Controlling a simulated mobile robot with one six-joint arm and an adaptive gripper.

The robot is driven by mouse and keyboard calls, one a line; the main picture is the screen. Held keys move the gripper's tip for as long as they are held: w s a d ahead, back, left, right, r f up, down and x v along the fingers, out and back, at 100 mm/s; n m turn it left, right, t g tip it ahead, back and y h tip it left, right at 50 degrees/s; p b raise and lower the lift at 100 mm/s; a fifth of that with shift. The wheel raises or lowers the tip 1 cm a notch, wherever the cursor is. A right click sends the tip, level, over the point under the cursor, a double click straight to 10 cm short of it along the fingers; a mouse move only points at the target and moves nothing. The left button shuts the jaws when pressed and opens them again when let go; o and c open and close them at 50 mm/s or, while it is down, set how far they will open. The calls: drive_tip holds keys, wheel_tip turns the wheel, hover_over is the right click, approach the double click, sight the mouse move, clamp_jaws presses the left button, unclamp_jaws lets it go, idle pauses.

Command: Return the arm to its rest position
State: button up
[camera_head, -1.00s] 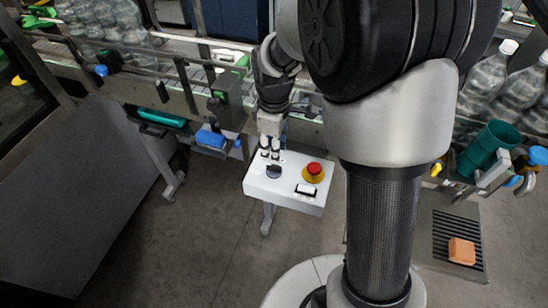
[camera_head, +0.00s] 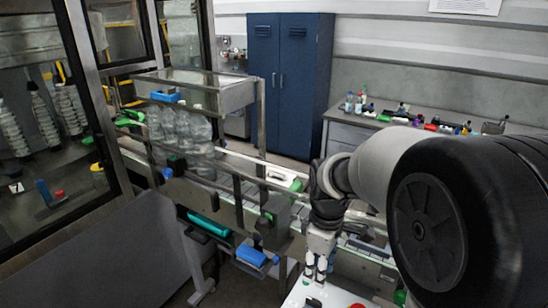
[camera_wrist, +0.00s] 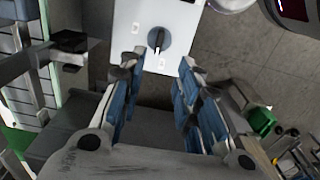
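My arm reaches from the right side of the head view, over the conveyor's near side. My gripper (camera_head: 315,268) hangs downward above a white control box (camera_head: 335,296). In the wrist view my gripper (camera_wrist: 158,72) is open, with its two blue-padded fingers apart and nothing between them. The box (camera_wrist: 178,14) lies beyond the fingertips, with a dark rotary knob (camera_wrist: 156,40) seen between them. I cannot tell the exact gap between fingertips and box. Most of the box is cut off in the head view.
A conveyor (camera_head: 240,205) carries wrapped bottles (camera_head: 182,138) at the left, beside a glazed machine frame (camera_head: 78,80). A blue cabinet (camera_head: 290,80) and a cluttered workbench (camera_head: 350,135) stand behind. Open floor (camera_wrist: 235,50) shows beside the box in the wrist view.

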drive_tip(key=s+r+m+t+b, duration=0.2)
drive_tip(key=s+m+t+b, duration=0.2)
drive_tip(key=s, duration=1.6)
drive_tip(key=shift+s+a+r+m+t+b, duration=0.25)
drive_tip(key=shift+m+b, duration=1.2)
drive_tip(key=shift+m, duration=1.95)
drive_tip(key=shift+s+d, duration=0.1)
drive_tip(key=shift+s, duration=0.05)
